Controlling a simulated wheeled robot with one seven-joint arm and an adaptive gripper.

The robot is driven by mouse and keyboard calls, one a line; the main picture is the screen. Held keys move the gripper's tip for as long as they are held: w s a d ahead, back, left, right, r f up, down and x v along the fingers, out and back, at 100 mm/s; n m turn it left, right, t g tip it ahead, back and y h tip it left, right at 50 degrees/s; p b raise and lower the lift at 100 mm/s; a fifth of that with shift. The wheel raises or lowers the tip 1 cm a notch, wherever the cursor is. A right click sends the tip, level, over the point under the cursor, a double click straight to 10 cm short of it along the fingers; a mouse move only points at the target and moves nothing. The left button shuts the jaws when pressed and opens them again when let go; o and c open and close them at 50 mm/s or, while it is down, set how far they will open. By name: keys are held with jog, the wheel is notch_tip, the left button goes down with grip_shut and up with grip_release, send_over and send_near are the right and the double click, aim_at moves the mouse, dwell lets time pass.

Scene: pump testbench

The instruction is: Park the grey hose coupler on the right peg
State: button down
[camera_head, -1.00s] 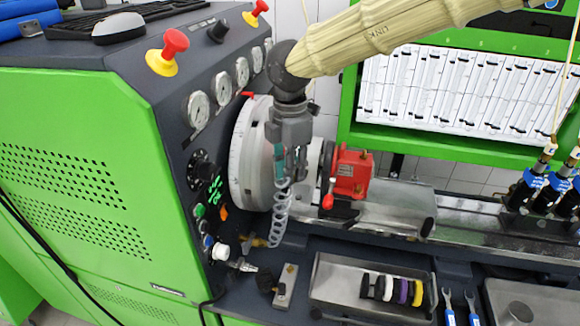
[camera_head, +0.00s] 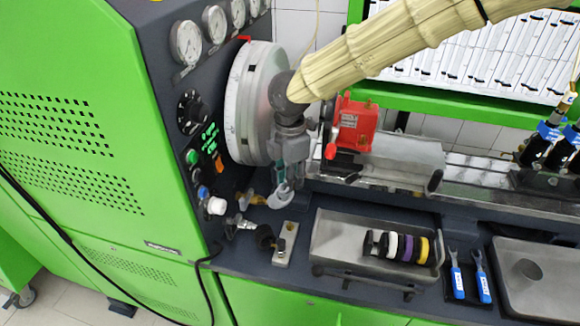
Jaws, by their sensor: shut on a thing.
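My gripper (camera_head: 288,182) hangs pointing down in front of the large round grey-white disc, its teal-marked fingers shut. A pale coiled hose (camera_head: 281,195) hangs just below the fingertips, toward a brass fitting (camera_head: 248,199) at the panel. The grey coupler is not clearly seen; it appears to be between the fingers, mostly hidden by them. Below is a small light metal plate (camera_head: 284,253) with a dark-topped post (camera_head: 289,232) on it. A dark round knob-like part (camera_head: 265,237) stands to its left. I cannot tell for sure which of these is the right peg.
A silvery fitting (camera_head: 240,224) sticks out of the green machine's panel at left. A metal tray (camera_head: 335,238) with several coloured rings lies to the right. Blue-handled tools (camera_head: 456,283) lie farther right.

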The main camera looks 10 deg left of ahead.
notch_tip(320, 180, down, 12)
jog(key=b, duration=0.4)
jog(key=shift+f, duration=0.55)
jog(key=shift+f, duration=1.3)
dwell(2.1)
jog(key=c, duration=0.9)
grip_release()
jog(key=shift+r+p, duration=0.15)
jog(key=shift+p, duration=0.15)
jog(key=shift+r+p, duration=2.8)
jog(key=shift+r, duration=0.85)
